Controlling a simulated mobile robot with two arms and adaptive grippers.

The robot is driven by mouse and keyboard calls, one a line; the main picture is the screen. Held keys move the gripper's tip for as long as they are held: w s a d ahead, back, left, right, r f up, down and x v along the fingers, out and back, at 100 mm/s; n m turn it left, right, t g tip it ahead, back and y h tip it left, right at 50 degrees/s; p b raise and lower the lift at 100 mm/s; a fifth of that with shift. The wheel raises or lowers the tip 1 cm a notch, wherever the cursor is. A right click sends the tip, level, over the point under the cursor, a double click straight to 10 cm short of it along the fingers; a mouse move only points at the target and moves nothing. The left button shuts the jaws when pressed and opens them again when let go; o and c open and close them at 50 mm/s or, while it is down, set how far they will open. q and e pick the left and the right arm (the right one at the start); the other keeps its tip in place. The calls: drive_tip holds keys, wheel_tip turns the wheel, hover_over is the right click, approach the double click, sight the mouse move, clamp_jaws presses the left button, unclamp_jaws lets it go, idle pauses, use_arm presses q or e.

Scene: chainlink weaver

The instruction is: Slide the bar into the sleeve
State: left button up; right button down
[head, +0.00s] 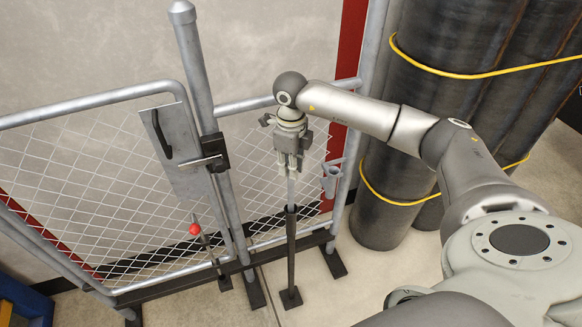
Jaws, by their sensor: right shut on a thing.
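My right gripper (290,168) points down in front of the fence, its fingers shut around the top of a slim light-grey bar (291,192). The bar hangs upright below the fingers. Its lower end meets the top of a dark upright tube (291,250), which looks like the sleeve and stands on a small flat foot on the floor. I cannot tell whether the bar's end is inside the tube or just in front of it. My left gripper is not in view.
A chain-link gate (85,195) with a latch plate (178,150) stands left of the gripper. A red-knobbed lever (195,230) is low beside it. A grey bracket (332,178) is on the right post. Dark cylinders (400,130) with yellow straps stand behind my arm.

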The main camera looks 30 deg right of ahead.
wheel_tip(320, 180, up, 15)
drive_tip(key=p, duration=0.8)
idle(0.4)
